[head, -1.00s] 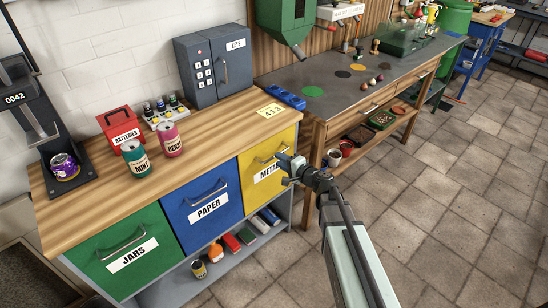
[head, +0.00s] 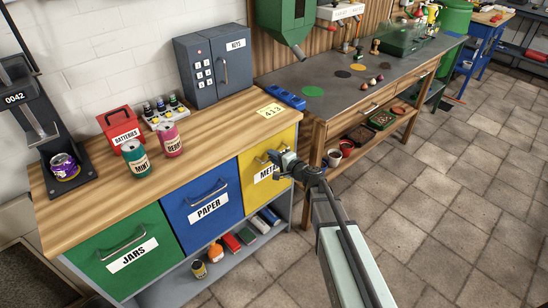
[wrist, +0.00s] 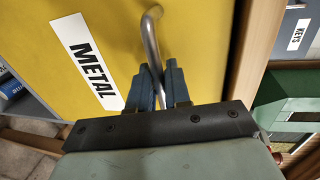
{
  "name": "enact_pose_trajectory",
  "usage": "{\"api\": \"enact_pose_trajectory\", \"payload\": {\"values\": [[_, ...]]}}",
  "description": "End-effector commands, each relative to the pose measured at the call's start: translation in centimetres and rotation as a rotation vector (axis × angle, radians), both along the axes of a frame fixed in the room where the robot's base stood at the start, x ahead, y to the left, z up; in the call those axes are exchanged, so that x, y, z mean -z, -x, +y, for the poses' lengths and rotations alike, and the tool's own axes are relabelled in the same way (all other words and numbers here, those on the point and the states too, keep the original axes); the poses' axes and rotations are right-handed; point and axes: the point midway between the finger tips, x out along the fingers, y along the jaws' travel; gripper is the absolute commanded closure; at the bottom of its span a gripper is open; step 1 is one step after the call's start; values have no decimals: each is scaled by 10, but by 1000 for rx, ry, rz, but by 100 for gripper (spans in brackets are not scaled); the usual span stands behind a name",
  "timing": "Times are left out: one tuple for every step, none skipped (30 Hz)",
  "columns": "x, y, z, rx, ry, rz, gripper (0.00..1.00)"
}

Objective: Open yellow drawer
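The yellow drawer (head: 252,186), labelled METAL, is at the right end of the wooden-topped cabinet and looks shut, flush with its front. Its curved metal handle (head: 262,157) is partly hidden by my gripper (head: 280,157) in the head view. In the wrist view, the yellow drawer front (wrist: 212,40) fills much of the picture. The handle (wrist: 153,50) runs down between the two blue-grey fingers of my gripper (wrist: 158,75). The fingers are close together, with the bar between them and seemingly touching on both sides.
The blue PAPER drawer (head: 202,208) and green JARS drawer (head: 125,250) lie to the left, both shut. Bottles and boxes lie on the shelf below. A grey-topped workbench (head: 335,85) stands to the right. The tiled floor (head: 440,200) in front is clear.

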Motion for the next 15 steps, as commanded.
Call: {"api": "enact_pose_trajectory", "payload": {"values": [[0, 0, 0, 0, 0, 0, 97], [0, 0, 0, 0, 0, 0, 100], [0, 0, 0, 0, 0, 0, 100], [0, 0, 0, 0, 0, 0, 100], [0, 0, 0, 0, 0, 0, 100], [0, 0, 0, 0, 0, 0, 100], [0, 0, 0, 0, 0, 0, 100], [0, 0, 0, 0, 0, 0, 100], [0, 0, 0, 0, 0, 0, 100], [0, 0, 0, 0, 0, 0, 100], [0, 0, 0, 0, 0, 0, 100], [0, 0, 0, 0, 0, 0, 100], [0, 0, 0, 0, 0, 0, 100], [0, 0, 0, 0, 0, 0, 100], [0, 0, 0, 0, 0, 0, 100]]}}
